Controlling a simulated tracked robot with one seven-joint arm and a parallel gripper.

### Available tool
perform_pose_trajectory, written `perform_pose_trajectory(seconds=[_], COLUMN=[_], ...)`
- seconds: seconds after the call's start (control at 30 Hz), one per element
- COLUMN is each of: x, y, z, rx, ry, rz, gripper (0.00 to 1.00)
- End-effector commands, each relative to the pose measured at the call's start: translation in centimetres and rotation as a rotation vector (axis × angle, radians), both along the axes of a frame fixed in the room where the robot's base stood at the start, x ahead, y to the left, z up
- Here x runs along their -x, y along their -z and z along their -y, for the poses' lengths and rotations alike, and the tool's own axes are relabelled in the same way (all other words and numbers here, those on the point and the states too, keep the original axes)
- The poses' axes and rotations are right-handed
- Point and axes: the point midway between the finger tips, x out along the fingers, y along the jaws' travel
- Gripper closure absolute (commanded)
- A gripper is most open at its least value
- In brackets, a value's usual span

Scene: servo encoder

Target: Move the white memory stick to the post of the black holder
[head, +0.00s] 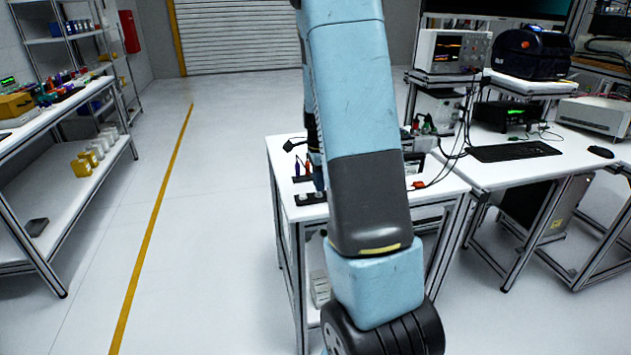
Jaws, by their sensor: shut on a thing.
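My own blue and dark grey arm (360,130) fills the middle of the head view and covers much of the white workbench (283,152). The fingers of my gripper cannot be made out; a narrow dark part shows at the arm's left edge, just above a low black piece. That black piece (303,200) has pale round spots on top and lies on the bench; it may be the black holder, but its post cannot be made out. I cannot see the white memory stick.
A blue-handled tool (297,167) and a red-handled tool (307,165) stand in a dark rack on the bench. Right of the arm are cables and a desk with a keyboard (513,151). A shelf bench (75,105) stands at left. The floor between is clear.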

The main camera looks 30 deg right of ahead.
Motion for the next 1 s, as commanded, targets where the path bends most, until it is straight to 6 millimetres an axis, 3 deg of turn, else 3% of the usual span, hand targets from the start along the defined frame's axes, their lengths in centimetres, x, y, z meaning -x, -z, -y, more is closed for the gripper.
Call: perform_pose_trajectory(seconds=[0.1,0.13,0.43,0.77,1.0], x=[0.0,0.0,0.0,0.0,-0.2], y=[0.0,0.0,0.0,-0.4,-3.7], z=[0.0,0.0,0.0,0.0,-0.1], rx=[0.0,0.0,0.0,0.0,0.0], ry=[0.0,0.0,0.0,0.0,-0.001], rz=[-0.001,-0.001,-0.001,0.0,0.003], gripper=[1.0,0.8,0.51,0.51,0.51])
